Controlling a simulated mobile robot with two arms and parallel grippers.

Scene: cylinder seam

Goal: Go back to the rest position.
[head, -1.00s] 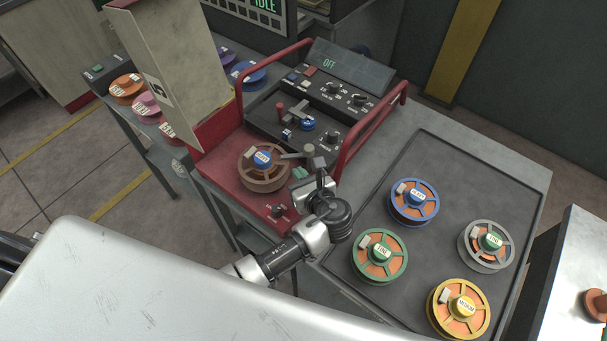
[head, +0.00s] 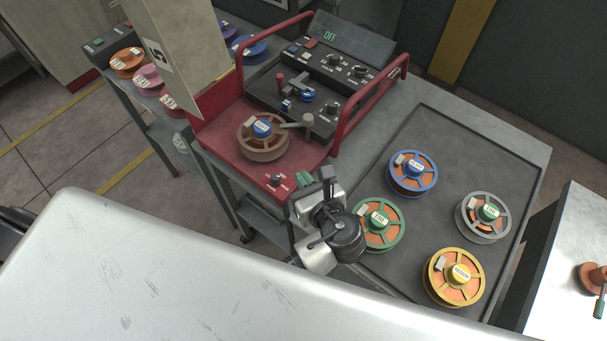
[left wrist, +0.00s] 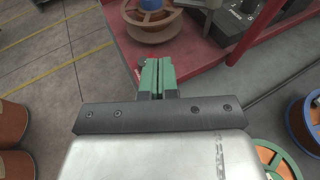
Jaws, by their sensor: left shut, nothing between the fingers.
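My left gripper (head: 305,180) is in front of the red machine's front edge, left of the green spool. Its green fingers (left wrist: 158,76) are together with nothing between them in the left wrist view. The red machine (head: 222,148) carries a brown spool with a blue hub (head: 262,140), which stands apart from the gripper. Part of this spool also shows at the top of the left wrist view (left wrist: 152,28). My right gripper is not in view.
A dark tray (head: 430,130) to the right holds blue (head: 398,183), green (head: 398,238), grey (head: 467,225) and yellow (head: 437,285) spools. My wrist overlaps the green one in the picture. A shelf with several spools (head: 127,64) stands at the left. Open floor lies left.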

